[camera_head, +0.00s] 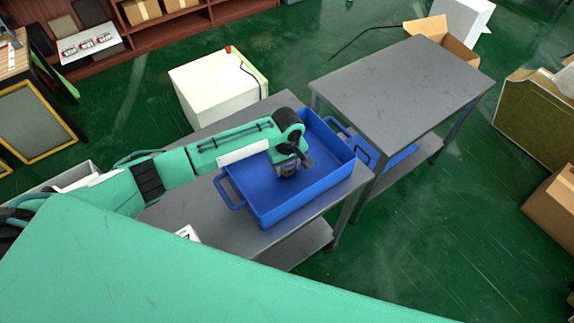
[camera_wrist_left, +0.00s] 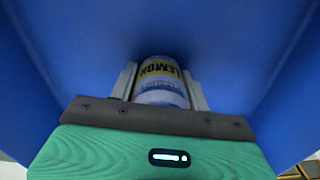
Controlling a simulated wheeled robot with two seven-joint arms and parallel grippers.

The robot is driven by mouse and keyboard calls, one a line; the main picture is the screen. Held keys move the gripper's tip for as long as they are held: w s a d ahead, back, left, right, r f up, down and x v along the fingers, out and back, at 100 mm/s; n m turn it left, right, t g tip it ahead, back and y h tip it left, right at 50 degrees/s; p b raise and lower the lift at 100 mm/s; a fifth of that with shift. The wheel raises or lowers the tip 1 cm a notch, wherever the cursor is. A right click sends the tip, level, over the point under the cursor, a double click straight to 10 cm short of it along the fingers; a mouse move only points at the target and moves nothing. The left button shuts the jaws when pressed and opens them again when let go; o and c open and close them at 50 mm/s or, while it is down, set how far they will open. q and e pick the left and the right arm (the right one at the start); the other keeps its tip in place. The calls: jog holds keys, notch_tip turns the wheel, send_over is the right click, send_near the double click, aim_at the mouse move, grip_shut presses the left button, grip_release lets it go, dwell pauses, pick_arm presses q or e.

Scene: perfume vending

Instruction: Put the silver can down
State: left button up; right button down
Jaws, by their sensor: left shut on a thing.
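The silver can (camera_wrist_left: 160,84) has a yellow band reading LEMON. It shows in the left wrist view between the two fingers of my left gripper (camera_wrist_left: 160,90), which is shut on it. In the head view the left gripper (camera_head: 289,172) is inside the blue tray (camera_head: 262,222), near its middle, pointing down. The can is mostly hidden there by the gripper. Blue tray surface fills the wrist view around the can. I cannot tell whether the can's base touches the tray floor. My right gripper is not in view.
The tray stands on a grey table (camera_head: 172,212). A second grey table (camera_head: 405,85) with a bare top stands to the right. A white box (camera_head: 215,88) is on the green floor behind. Cardboard boxes (camera_head: 553,212) lie at the far right.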

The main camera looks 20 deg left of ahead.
pick_arm(q)
jog(key=shift+f, duration=0.1)
jog(key=o, duration=1.1)
jog(key=shift+c, duration=0.2)
jog(key=shift+r, duration=0.25)
notch_tip(320, 180, up, 10)
jog(key=shift+r+b, duration=0.25)
jog(key=shift+b, duration=0.8)
jog(key=shift+r, duration=0.65)
